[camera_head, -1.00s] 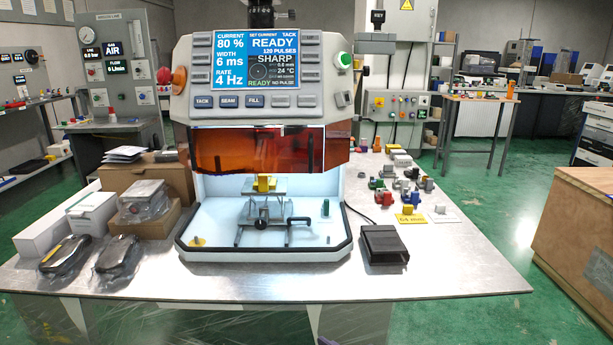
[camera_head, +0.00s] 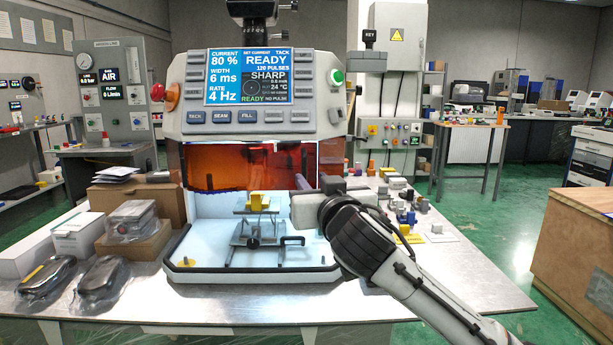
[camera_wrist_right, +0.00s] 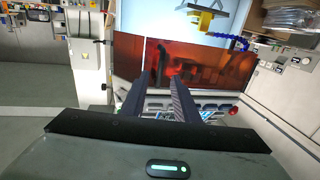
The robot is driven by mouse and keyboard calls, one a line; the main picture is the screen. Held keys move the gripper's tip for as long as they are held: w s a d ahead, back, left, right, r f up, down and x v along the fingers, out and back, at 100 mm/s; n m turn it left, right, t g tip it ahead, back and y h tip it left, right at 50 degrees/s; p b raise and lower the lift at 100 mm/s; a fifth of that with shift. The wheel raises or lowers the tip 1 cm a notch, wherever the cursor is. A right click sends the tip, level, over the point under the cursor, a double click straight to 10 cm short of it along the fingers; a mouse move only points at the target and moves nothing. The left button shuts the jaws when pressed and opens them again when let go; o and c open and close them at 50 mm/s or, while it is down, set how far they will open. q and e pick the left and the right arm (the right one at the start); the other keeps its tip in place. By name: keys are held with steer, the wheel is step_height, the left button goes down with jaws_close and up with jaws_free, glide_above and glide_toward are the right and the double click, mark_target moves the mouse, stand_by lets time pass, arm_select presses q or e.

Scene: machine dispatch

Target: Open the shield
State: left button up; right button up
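The shield (camera_head: 225,168) is an amber see-through panel on the front of the machine, below its control panel. It hangs down over the upper part of the lit work bay. It also shows in the right wrist view (camera_wrist_right: 220,66), where a dark upright bar stands in front of it near my fingertips. My right gripper (camera_head: 304,183) is at the lower right part of the shield and hides some of it. In the right wrist view its two dark fingers (camera_wrist_right: 166,77) are apart with a gap between them. I cannot tell whether they touch the bar. My left gripper is not in view.
A yellow part (camera_head: 260,201) sits on a metal stand inside the bay. Cartons (camera_head: 80,236) and bagged items (camera_head: 103,272) lie left of the machine. Small coloured parts (camera_head: 407,215) lie to the right. The table's front strip (camera_head: 200,305) is clear.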

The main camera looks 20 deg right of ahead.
mark_target(305, 173)
steer(key=w, duration=0.5)
steer(key=shift+w+d, duration=0.2)
steer(key=shift+w, duration=0.15)
jaws_close()
